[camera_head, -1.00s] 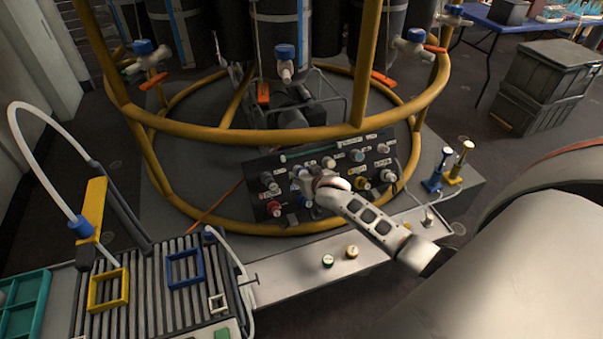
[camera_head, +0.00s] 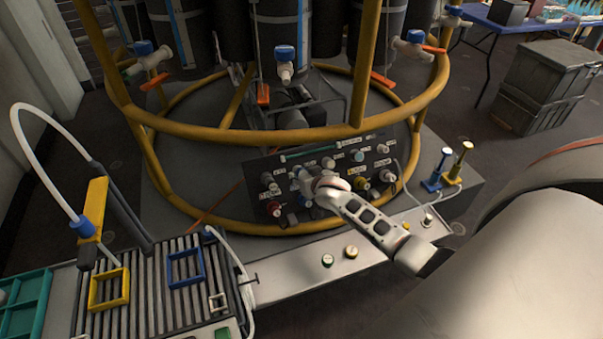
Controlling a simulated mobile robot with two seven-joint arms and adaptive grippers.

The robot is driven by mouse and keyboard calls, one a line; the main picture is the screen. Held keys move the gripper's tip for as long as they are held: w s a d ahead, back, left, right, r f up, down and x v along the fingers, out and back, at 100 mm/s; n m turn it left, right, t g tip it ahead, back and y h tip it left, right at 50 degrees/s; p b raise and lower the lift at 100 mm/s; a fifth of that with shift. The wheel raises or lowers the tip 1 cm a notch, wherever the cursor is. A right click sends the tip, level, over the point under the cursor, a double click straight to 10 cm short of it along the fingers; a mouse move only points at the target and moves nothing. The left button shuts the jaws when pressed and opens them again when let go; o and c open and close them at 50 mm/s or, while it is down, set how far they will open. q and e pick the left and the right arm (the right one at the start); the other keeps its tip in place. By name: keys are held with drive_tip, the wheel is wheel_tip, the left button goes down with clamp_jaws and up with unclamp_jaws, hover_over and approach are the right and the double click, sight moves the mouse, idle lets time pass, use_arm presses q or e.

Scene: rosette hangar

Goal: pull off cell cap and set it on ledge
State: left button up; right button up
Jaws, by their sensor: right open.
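The dark panel (camera_head: 257,193) inside the yellow frame carries several capped fittings. They include a red one (camera_head: 275,208), a yellow one (camera_head: 361,183), a pale blue one (camera_head: 357,155) and grey-white ones (camera_head: 383,148). I cannot tell which one is the cell cap. My right gripper (camera_head: 304,184) is open at the middle-left of the panel, in front of its fittings. Its fingers and hand hide what is directly behind them, and contact cannot be told. The pale ledge (camera_head: 300,277) runs below the panel. My left gripper is not in view.
Two small round caps (camera_head: 327,260) (camera_head: 351,252) stand on the ledge. The yellow tubular frame (camera_head: 240,132) curves around and above the panel. Blue and yellow plunger-like fittings (camera_head: 433,180) (camera_head: 455,176) stand to the right. A slatted tray (camera_head: 150,305) lies at lower left.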

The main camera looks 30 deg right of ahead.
sight(303, 173)
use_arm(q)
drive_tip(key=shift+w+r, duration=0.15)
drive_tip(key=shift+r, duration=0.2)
use_arm(e)
drive_tip(key=shift+r, duration=0.1)
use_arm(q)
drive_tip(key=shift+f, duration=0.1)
use_arm(e)
clamp_jaws()
drive_tip(key=shift+s+a+r+p, duration=0.1)
drive_tip(key=shift+r+p, duration=0.1)
drive_tip(key=shift+p, duration=0.3)
drive_tip(key=shift+p+v, duration=1.9)
drive_tip(key=shift+v, duration=0.35)
use_arm(q)
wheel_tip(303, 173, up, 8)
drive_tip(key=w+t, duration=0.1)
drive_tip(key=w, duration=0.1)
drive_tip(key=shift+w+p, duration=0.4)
drive_tip(key=shift+p, duration=0.05)
use_arm(e)
drive_tip(key=shift+s+a+r, duration=0.1)
drive_tip(key=shift+s+r, duration=0.05)
drive_tip(key=shift+s, duration=0.35)
